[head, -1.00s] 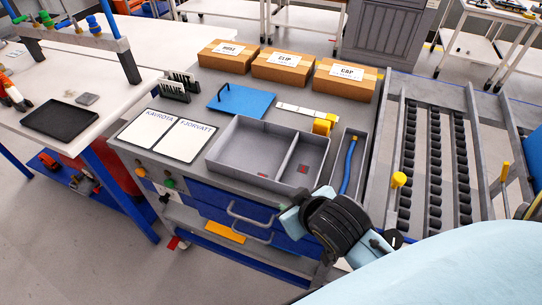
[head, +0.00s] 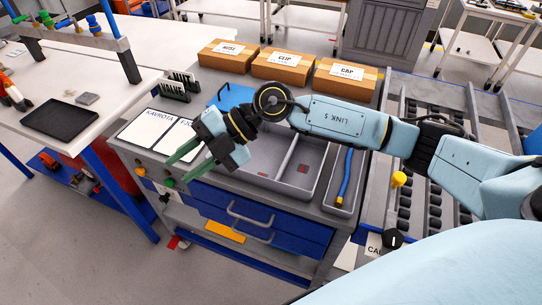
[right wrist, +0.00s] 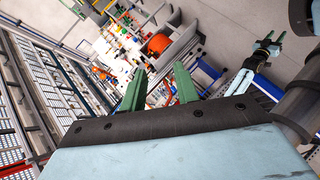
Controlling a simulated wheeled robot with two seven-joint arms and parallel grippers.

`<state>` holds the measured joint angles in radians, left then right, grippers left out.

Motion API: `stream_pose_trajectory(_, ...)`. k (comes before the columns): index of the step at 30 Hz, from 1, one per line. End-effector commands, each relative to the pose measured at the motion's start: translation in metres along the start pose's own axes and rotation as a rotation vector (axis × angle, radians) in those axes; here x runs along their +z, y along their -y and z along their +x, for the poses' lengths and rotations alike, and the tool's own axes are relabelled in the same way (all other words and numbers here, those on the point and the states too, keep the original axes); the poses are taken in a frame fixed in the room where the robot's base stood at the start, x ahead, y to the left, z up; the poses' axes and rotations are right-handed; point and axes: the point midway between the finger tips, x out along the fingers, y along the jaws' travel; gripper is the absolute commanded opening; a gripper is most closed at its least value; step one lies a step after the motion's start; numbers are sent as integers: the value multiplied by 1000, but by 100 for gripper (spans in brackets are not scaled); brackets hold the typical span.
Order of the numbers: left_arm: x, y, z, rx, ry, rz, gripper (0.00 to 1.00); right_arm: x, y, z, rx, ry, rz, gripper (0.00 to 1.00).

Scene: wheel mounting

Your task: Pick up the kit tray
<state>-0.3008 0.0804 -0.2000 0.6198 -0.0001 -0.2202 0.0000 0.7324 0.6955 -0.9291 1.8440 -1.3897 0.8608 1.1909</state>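The grey kit tray (head: 266,162), with a divider and a small red patch inside, sits on the workbench in the head view. My left gripper (right wrist: 270,42) shows small in the right wrist view, fingertips apart.
A blue plate (head: 232,96) lies behind the tray, partly hidden by my arm. A narrow bin with a blue tool (head: 345,178) stands right of the tray. Three cardboard boxes (head: 284,67) line the back. White label cards (head: 148,129) lie left. Rollers (head: 410,110) are at right.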

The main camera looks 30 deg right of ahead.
Motion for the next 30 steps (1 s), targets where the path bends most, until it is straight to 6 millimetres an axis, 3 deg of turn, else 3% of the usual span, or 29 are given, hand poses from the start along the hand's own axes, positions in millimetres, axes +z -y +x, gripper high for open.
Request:
stream_pose_trajectory(3, 0, 0, 0, 0, -1, 0, 36, 52, 40, -50, -353, 180, 27, 31)
stream_pose_trajectory(6, -1, 0, 0, 0, -1, 0, 36, 87, 65, -104, -590, 351, 100, 31)
stream_pose_trajectory(9, -1, 0, 0, 0, -1, 0, 36, 108, 79, -156, -754, 505, 182, 31)
stream_pose_trajectory(13, -1, 0, 0, 0, -2, 0, 36, 119, 86, -201, -871, 634, 262, 31)
stream_pose_trajectory(17, -1, 0, 0, 0, -2, 0, 36, 125, 95, -214, -912, 680, 295, 31)
stream_pose_trajectory(25, -1, 0, 0, 0, -2, 0, 36, 146, 136, -192, -915, 679, 295, 31)
stream_pose_trajectory(30, -1, 0, 1, 0, -2, 0, 36, 154, 152, -183, -912, 679, 294, 31)
